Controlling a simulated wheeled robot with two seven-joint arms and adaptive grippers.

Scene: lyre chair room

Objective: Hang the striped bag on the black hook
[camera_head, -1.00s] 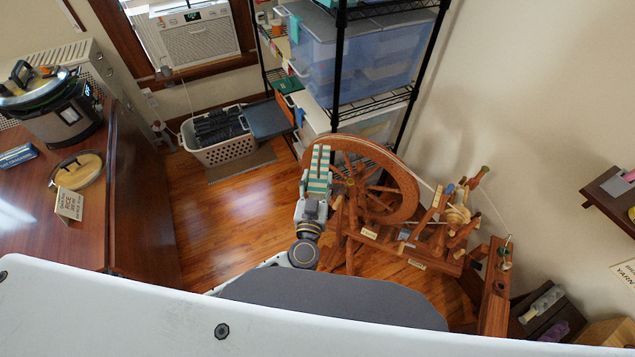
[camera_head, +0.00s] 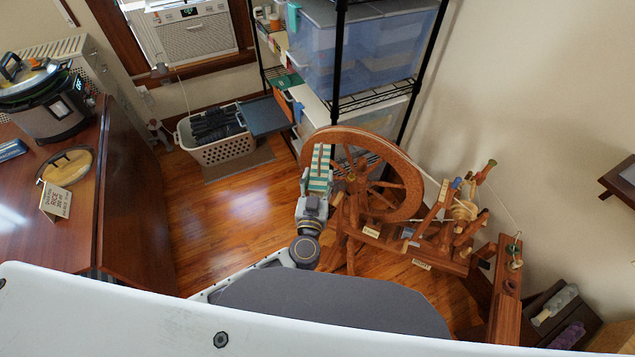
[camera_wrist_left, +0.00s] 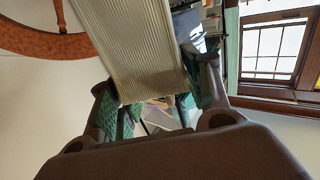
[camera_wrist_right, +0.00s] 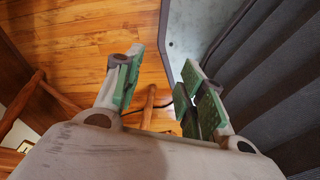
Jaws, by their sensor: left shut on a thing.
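The striped bag (camera_head: 320,172), with teal and cream bands, is held up at my left gripper (camera_head: 312,200) in the head view. It overlaps the left side of the spinning wheel in the picture; I cannot tell whether they touch. In the left wrist view a pale ribbed panel (camera_wrist_left: 138,45), apparently part of the bag, lies between the fingers of my left gripper (camera_wrist_left: 150,100), which is shut on it. My right gripper (camera_wrist_right: 160,75) is open and empty in the right wrist view, and is not in the head view. I cannot pick out the black hook.
A wooden spinning wheel (camera_head: 385,143) stands close to the left arm. A black wire rack (camera_head: 340,60) with plastic bins is behind it. A laundry basket (camera_head: 222,150) sits on the floor. A wooden cabinet (camera_head: 120,190) is at left. The floor between is clear.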

